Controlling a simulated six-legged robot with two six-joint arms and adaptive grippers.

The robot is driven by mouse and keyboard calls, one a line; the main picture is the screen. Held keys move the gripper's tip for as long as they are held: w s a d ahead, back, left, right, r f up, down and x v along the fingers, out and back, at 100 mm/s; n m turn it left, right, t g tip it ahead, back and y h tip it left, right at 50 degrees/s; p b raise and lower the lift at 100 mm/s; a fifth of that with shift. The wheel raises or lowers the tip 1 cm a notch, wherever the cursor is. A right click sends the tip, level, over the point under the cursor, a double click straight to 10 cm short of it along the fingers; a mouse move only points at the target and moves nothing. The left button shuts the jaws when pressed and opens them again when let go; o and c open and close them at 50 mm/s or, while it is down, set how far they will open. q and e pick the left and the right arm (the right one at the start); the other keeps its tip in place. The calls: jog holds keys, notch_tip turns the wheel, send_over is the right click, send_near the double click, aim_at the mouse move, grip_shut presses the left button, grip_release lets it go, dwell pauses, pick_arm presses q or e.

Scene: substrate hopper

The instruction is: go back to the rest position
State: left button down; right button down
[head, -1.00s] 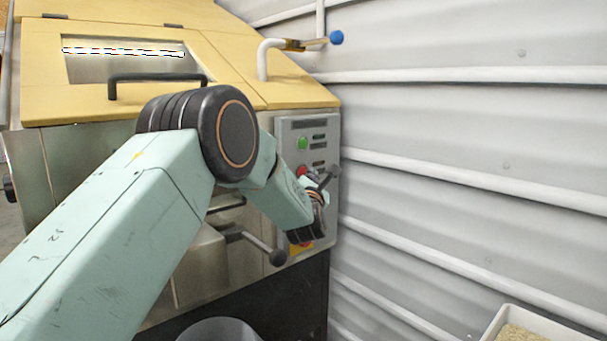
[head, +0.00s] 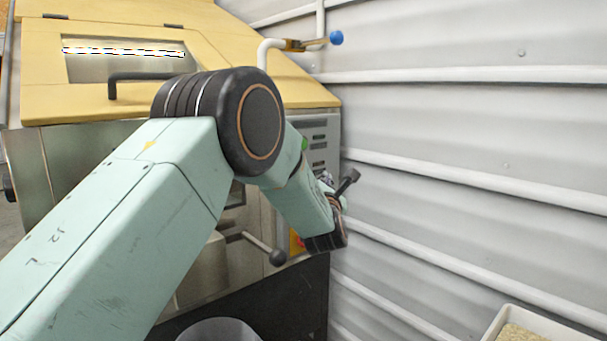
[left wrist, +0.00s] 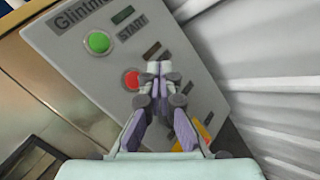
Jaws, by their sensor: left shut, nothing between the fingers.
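My left arm reaches in from the left across the machine's front. My left gripper (head: 349,180) is shut and empty, beside the right edge of the grey control panel (head: 319,128). It is largely hidden behind my own wrist in the head view. In the left wrist view, the closed fingertips (left wrist: 158,69) show in front of the panel (left wrist: 190,45), next to the red button (left wrist: 131,80). The green START button (left wrist: 99,41) lies farther up and left. I cannot tell how far the fingertips are from the panel. My right gripper is not in view.
The hopper machine (head: 50,170) has a yellow lid (head: 235,55) with a black handle (head: 150,76). A white corrugated wall (head: 470,130) closes the right side. A pale bin (head: 500,318) stands at the lower right.

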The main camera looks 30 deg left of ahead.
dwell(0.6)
pick_arm(q)
jog(key=s+d+f+m+g+h+p, duration=0.1)
jog(key=s+d+f+m+g+h, duration=0.15)
jog(key=s+f+m, duration=0.55)
jog(key=s+d+f+m+g+h, duration=0.25)
jog(key=s+f+m, duration=0.25)
jog(key=f+m, duration=0.55)
jog(key=s+d+f+m+g+h+p, duration=0.1)
jog(key=s+d+f+m+g, duration=0.2)
jog(key=s+f+m, duration=0.6)
jog(key=s+d+f+m+g+p, duration=0.1)
jog(key=s+f+m+g, duration=0.1)
jog(key=s, duration=0.9)
jog(key=s+d+f+m+g+h+p, duration=0.1)
jog(key=s+f+g, duration=0.3)
jog(key=s, duration=0.7)
jog(key=s+d+f+m+g+h+p, duration=0.1)
jog(key=s+f, duration=0.4)
jog(key=s, duration=0.6)
jog(key=d+m+g+p, duration=0.1)
jog(key=m+g, duration=0.1)
jog(key=shift+s+g, duration=0.3)
jog(key=shift+g, duration=0.1)
